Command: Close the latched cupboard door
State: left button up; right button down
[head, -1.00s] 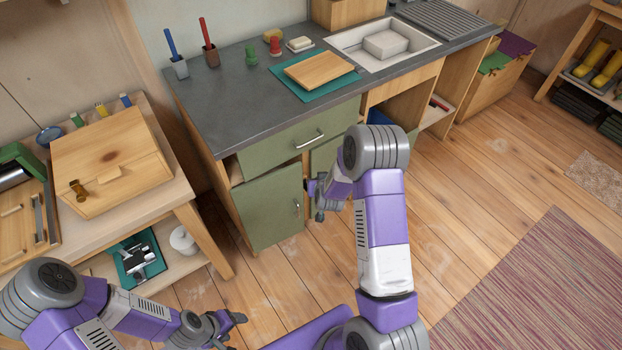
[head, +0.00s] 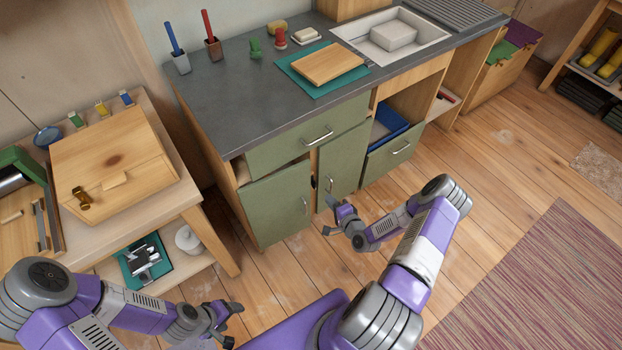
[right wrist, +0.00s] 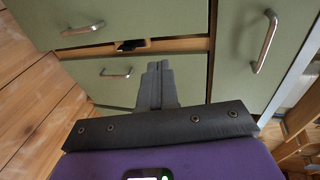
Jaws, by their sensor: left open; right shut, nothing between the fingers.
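The green left cupboard door (head: 277,208) has a vertical handle near its right edge. It seems slightly ajar, with a strip of wood frame showing beside that edge. The right wrist view shows this door (right wrist: 140,14) sideways at the top, with a dark latch piece (right wrist: 130,45) on the wood strip. A second green door (head: 342,165) stands to its right. My right gripper (head: 329,216) is shut and empty, in front of the doors near the floor; its fingers (right wrist: 158,68) show in the right wrist view. My left gripper (head: 236,325) is open and empty, low at the front.
A green drawer (head: 285,146) is above the doors. A lower drawer (head: 388,158) at the right is pulled out, with a blue inside. A wooden side bench (head: 190,196) stands left of the cupboard. Bare floor (head: 490,170) lies to the right, beside a striped rug (head: 530,270).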

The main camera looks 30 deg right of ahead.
jog(key=b, duration=0.4)
send_near(309, 175)
jog(key=x, duration=0.5)
jog(key=shift+w+f, duration=0.2)
jog(key=shift+w+r, duration=0.1)
jog(key=shift+w, duration=0.45)
pick_arm(q)
notch_tip(309, 175, down, 4)
